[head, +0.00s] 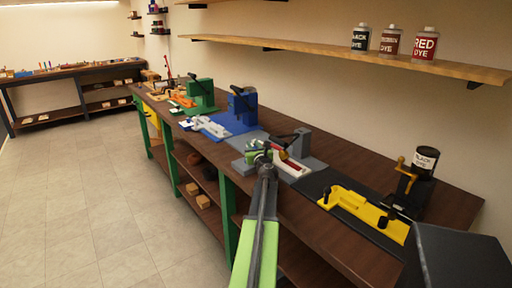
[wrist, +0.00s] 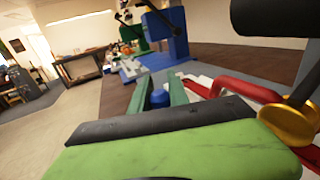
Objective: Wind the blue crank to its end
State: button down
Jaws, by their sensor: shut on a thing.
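My gripper (head: 258,151) is at the grey station (head: 312,160) in the middle of the bench, at its left end. In the wrist view my gripper's two green fingers (wrist: 162,94) point away over the bench. A round blue knob (wrist: 158,99) sits between them, and they are shut on it. It looks like the handle of the blue crank. The rest of the crank is hidden behind the fingers and the green gripper body.
A red bar (wrist: 240,88) and a gold disc (wrist: 290,125) on a dark rod stand close at my gripper's right. The blue station (head: 240,108) is farther along the bench; a yellow fixture (head: 365,208) is nearer. The floor (head: 90,190) at left is clear.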

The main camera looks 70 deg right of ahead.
jog(key=shift+w+n+t+y, duration=0.3)
jog(key=shift+n+t+y, duration=0.3)
jog(key=shift+t, duration=0.2)
jog(key=c, duration=1.3)
grip_release()
jog(key=shift+o, duration=0.2)
jog(key=v, duration=1.7)
jog(key=shift+s, duration=0.3)
